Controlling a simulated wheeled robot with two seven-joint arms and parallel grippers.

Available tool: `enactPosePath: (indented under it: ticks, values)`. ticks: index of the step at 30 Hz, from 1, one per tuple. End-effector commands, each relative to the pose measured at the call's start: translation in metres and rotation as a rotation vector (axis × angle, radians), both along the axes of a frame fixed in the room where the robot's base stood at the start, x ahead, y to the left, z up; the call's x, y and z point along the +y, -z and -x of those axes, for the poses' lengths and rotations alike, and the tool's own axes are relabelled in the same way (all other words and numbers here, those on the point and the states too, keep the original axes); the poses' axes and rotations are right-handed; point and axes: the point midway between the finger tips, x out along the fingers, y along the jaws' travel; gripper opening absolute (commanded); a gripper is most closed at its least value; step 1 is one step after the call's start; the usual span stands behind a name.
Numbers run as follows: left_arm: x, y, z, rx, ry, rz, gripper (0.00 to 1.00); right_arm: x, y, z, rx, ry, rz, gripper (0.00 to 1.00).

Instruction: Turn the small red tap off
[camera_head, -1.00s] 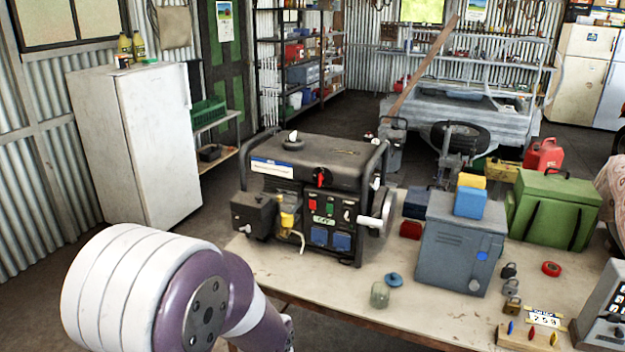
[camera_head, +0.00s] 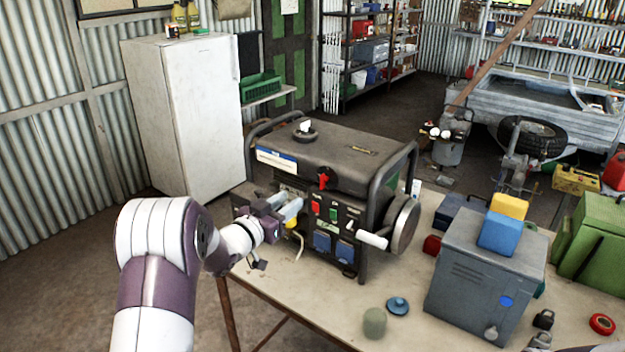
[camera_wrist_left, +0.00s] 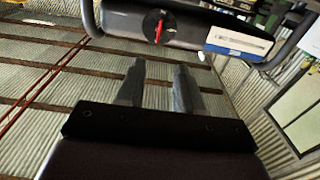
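The small red tap (camera_head: 323,181) is on a black round mount at the upper front of the black generator (camera_head: 345,150). Its handle looks roughly upright. It also shows at the top of the left wrist view (camera_wrist_left: 159,29), its red lever slightly slanted. My left gripper (camera_head: 294,210) is in front of the generator, below and left of the tap, and apart from it. In the left wrist view its two fingers (camera_wrist_left: 159,66) are apart with an empty gap, short of the tap. My right gripper is in neither view.
The generator stands on a workbench (camera_head: 290,285) with a crank handle (camera_head: 371,239) at its right. A grey metal box (camera_head: 480,265), a glass jar (camera_head: 374,322) and a blue lid (camera_head: 398,306) are further right. A white fridge (camera_head: 187,110) stands behind left.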

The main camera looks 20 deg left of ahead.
Motion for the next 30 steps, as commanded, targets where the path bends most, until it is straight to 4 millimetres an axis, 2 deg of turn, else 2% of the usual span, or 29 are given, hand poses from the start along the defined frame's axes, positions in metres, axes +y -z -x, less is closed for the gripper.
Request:
enactPosePath:
  ticks: [6,12,18,26,27,29,30]
  values:
    - [-0.021,-0.003,-0.052,0.002,0.004,-0.002,0.36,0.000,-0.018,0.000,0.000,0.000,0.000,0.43]
    - [-0.035,-0.002,-0.091,0.002,0.001,-0.002,0.36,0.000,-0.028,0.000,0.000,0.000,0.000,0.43]
    - [-0.040,-0.001,-0.106,0.004,-0.001,-0.001,0.36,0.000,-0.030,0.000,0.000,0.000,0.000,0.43]
    - [-0.040,0.000,-0.107,0.004,-0.002,-0.001,0.36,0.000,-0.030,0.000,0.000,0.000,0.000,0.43]
    - [-0.040,0.000,-0.107,0.004,-0.002,-0.001,0.23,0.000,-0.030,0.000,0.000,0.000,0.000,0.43]
    - [-0.040,0.000,-0.107,0.003,-0.001,-0.002,0.04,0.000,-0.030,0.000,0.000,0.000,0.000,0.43]
    - [-0.040,0.000,-0.107,0.003,-0.001,-0.002,0.00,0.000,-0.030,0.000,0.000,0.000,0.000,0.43]
